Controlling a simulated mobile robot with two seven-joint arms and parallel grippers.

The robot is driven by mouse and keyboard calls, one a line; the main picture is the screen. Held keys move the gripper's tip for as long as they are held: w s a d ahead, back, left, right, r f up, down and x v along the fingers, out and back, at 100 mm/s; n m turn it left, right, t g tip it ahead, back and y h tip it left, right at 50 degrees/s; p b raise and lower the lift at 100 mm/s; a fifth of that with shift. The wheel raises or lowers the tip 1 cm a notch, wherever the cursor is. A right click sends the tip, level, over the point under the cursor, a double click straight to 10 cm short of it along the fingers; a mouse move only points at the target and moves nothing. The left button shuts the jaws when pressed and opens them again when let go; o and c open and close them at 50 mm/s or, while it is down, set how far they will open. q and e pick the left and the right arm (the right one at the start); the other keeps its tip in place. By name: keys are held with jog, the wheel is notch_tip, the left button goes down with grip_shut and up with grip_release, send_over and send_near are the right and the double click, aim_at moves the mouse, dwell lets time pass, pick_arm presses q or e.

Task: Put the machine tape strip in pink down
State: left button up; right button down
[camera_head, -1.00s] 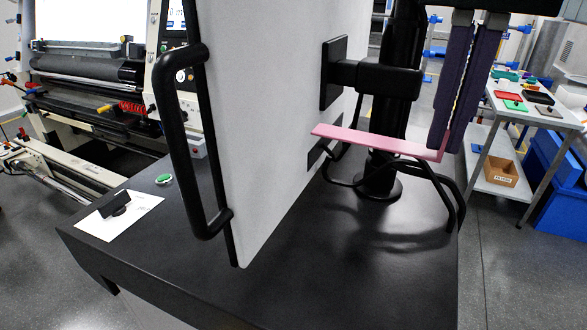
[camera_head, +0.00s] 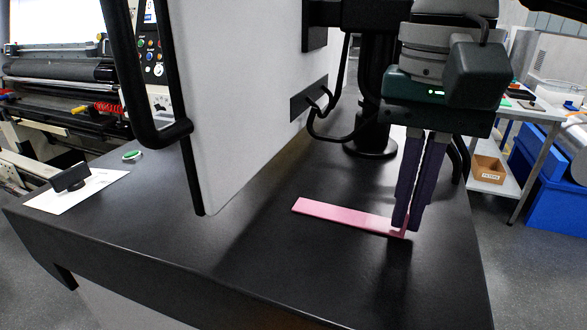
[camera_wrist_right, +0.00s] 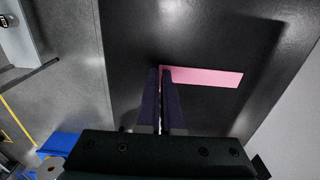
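The pink tape strip (camera_head: 345,215) is flat and narrow, at or just above the black table top. It also shows in the right wrist view (camera_wrist_right: 205,77), reaching right from the fingertips. My right gripper (camera_head: 402,225) points down with its dark purple fingers close together on the strip's right end; in the wrist view its fingertips (camera_wrist_right: 163,70) meet at the strip's end. I cannot tell for sure whether the strip touches the table. My left gripper is not in view.
The black table top (camera_head: 270,265) is clear around the strip. A white upright panel (camera_head: 235,90) with a black handle stands to the left. A black post stands behind.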

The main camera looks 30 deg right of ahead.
jog(key=shift+r, duration=0.1)
jog(key=shift+f, duration=0.25)
jog(key=c, duration=1.4)
grip_release()
jog(key=shift+r, duration=0.1)
jog(key=o, duration=0.3)
